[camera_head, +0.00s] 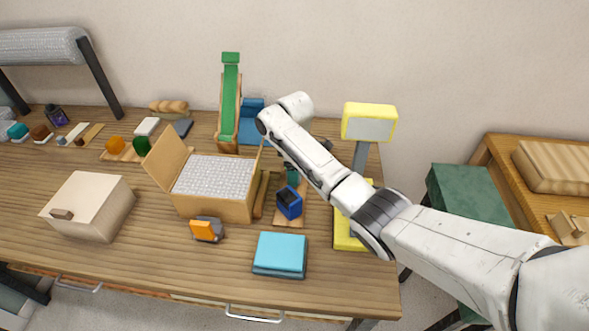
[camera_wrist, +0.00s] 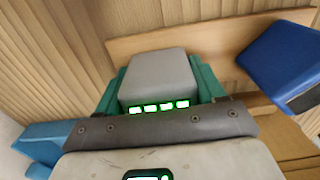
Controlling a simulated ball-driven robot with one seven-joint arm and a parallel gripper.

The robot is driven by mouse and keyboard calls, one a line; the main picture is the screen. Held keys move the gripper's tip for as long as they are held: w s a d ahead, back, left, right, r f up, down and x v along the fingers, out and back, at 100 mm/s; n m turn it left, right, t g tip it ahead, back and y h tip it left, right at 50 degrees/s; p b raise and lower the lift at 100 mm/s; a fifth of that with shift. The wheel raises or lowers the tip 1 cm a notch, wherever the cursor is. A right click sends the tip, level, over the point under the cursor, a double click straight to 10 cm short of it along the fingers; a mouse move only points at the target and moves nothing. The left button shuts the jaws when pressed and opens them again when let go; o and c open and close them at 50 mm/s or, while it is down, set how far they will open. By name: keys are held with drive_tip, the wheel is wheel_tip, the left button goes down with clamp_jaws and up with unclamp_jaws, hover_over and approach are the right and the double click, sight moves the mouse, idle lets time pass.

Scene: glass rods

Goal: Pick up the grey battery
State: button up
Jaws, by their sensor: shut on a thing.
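The grey battery (camera_wrist: 160,76) shows in the middle of the wrist view as a grey block with rounded edges. My gripper (camera_wrist: 159,88) has teal fingers on both sides of it and is shut on it. A row of small lit green-white marks runs along its near edge. Whether it touches the wooden board below cannot be told. In the head view my gripper is mostly hidden behind my forearm, and the battery cannot be made out there.
A blue block (camera_wrist: 280,58) is close to the right of my gripper; it also shows in the head view (camera_head: 289,203). Turquoise pads (camera_head: 280,252) lie in front.

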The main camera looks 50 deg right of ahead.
drive_tip(key=c, duration=0.4)
drive_tip(key=shift+r, duration=0.1)
drive_tip(key=shift+r, duration=0.15)
